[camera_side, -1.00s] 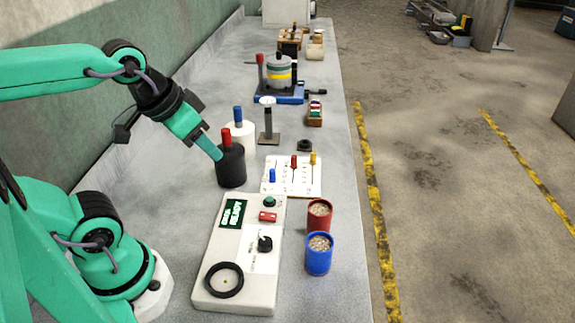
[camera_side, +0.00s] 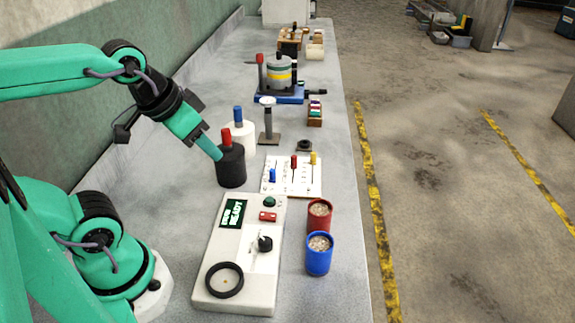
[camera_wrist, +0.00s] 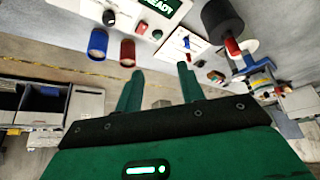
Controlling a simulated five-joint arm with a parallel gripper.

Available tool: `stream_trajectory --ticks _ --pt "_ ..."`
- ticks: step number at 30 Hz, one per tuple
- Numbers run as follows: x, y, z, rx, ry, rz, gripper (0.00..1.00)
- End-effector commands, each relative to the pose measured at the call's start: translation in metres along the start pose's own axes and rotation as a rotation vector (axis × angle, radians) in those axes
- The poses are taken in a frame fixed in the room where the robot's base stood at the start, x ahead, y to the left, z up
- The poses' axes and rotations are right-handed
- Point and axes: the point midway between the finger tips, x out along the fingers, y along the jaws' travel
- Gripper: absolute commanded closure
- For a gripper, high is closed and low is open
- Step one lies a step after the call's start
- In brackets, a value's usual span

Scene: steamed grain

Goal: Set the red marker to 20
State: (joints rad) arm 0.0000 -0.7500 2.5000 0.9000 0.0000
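The white slider board (camera_side: 283,188) lies on the bench beyond the console, with printed scales too small to read. The red marker (camera_side: 294,161) stands in the middle slot, towards its far end. The blue marker (camera_side: 272,175) is to its left and nearer; the yellow marker (camera_side: 313,158) is to its right. My gripper (camera_side: 217,155) is left of the board, its tips overlapping the black canister (camera_side: 231,170) in the side view; I cannot tell whether they touch. In the wrist view my gripper (camera_wrist: 160,80) has its two fingers apart with nothing between them.
A white console (camera_side: 240,294) with a green screen, knob and ring is nearest. A red cup (camera_side: 319,226) and blue cup (camera_side: 318,262), both with grain, stand right of it. A white canister (camera_side: 240,132) stands behind the black one. A stand (camera_side: 268,138) and blue-based apparatus (camera_side: 280,97) are farther back.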

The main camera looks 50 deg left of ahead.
Motion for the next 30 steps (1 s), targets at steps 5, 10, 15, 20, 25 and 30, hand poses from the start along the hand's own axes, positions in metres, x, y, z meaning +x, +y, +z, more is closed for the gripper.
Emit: stream_trajectory --ticks 5,10,15,20,25,30 --pt "0.000 0.000 0.000 0.000 0.000 0.000 0.61" --pt "0.000 0.000 0.000 0.000 0.000 0.000 0.61" --pt "0.000 0.000 -0.002 0.000 -0.003 -0.001 0.61" --pt "0.002 -0.002 -0.012 0.000 -0.021 -0.003 0.61" --pt "0.006 -0.005 -0.034 0.000 -0.058 -0.008 0.61" --pt "0.017 -0.010 -0.061 0.002 -0.105 -0.013 0.61"
